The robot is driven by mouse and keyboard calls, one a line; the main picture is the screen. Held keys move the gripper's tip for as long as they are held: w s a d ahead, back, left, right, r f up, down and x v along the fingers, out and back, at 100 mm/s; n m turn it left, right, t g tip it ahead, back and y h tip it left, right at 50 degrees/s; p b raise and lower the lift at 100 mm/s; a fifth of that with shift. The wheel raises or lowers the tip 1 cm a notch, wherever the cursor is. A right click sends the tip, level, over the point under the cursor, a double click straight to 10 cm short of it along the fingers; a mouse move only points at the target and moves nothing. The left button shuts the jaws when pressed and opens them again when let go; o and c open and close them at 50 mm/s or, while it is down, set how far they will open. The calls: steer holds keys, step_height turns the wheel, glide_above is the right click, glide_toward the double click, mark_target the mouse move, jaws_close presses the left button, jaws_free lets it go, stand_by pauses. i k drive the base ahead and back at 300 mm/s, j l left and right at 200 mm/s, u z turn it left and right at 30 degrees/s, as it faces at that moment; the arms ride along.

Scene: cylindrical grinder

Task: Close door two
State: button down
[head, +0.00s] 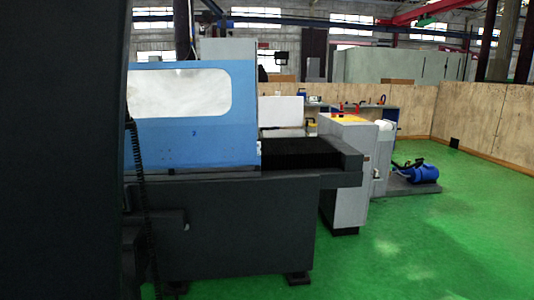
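Door two is the blue panel (215,150) marked with a small "2" on the grinder, at the left of the head view. It has a wide pale window (180,93). Its right edge ends near a black bellows cover (300,153) over the machine bed. The left part of the door is hidden behind a large dark shape in the foreground. I cannot tell from this view how far the door stands open. My gripper is not in view.
The grinder's dark grey base (235,230) stands on a green floor (420,245). A grey cabinet (345,175) stands right of the bed, and a blue motor unit (424,173) lies beyond it. Wooden panels (490,120) bound the right side. The floor at front right is clear.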

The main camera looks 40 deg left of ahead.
mark_target(189, 102)
steer(key=i+j+u, duration=0.2)
steer(key=i+u, duration=0.25)
steer(key=i, duration=0.3)
steer(key=i+u, duration=0.5)
steer(key=i, duration=0.2)
steer(key=i+j, duration=1)
steer(key=j, duration=0.55)
steer(key=i+j+u, duration=0.1)
steer(key=j, duration=0.15)
